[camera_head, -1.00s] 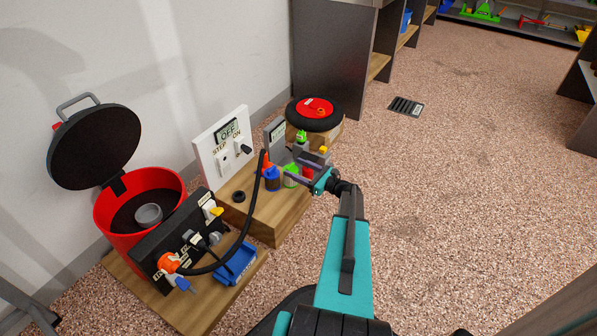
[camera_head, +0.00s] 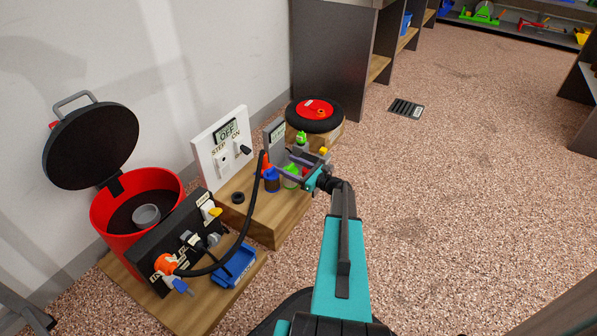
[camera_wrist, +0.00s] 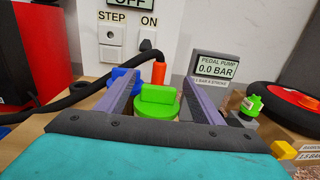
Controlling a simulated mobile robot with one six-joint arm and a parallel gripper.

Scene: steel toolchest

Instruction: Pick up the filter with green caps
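The filter's green cap (camera_head: 291,170) shows on the wooden block, partly covered by my gripper. In the wrist view the green cap (camera_wrist: 158,101), with a raised bar on top, lies between my two purple fingers. Gaps show on both sides, so the fingers seem not to touch it. My gripper (camera_head: 298,165) is open around the cap; it also shows in the wrist view (camera_wrist: 162,80).
A pedal pump display (camera_wrist: 216,68) is behind. A green-topped fitting (camera_head: 301,138) and a black-and-red wheel (camera_head: 315,113) are nearby.

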